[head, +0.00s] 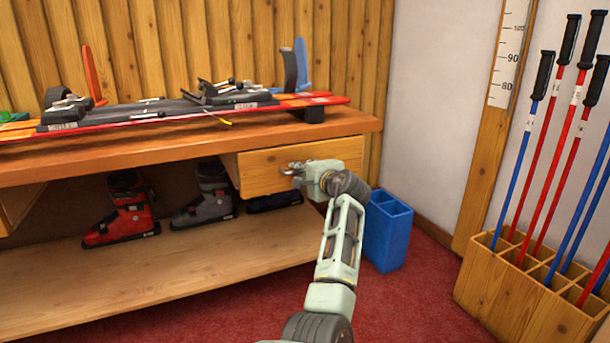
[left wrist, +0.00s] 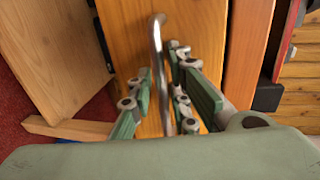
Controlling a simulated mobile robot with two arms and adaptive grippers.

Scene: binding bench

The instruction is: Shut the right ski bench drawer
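The right bench drawer (head: 262,172) has a pale wooden front under the right end of the bench top. Its left side wall shows, so it looks somewhat pulled out; how far is hard to tell. My left gripper (head: 296,170) is at the drawer's metal handle. In the left wrist view the handle (left wrist: 157,45) runs between the two fingers of my left gripper (left wrist: 160,75), in front of the drawer front (left wrist: 126,30). The fingers are apart, one on each side of the bar, with small gaps. My right gripper is in neither view.
Skis (head: 180,110) lie on the bench top (head: 345,123). Ski boots (head: 122,215) stand on the lower shelf (head: 150,285). A blue bin (head: 388,235) stands right of the drawer. A wooden pole rack (head: 500,295) is at the right. Red carpet (head: 400,305) lies clear between.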

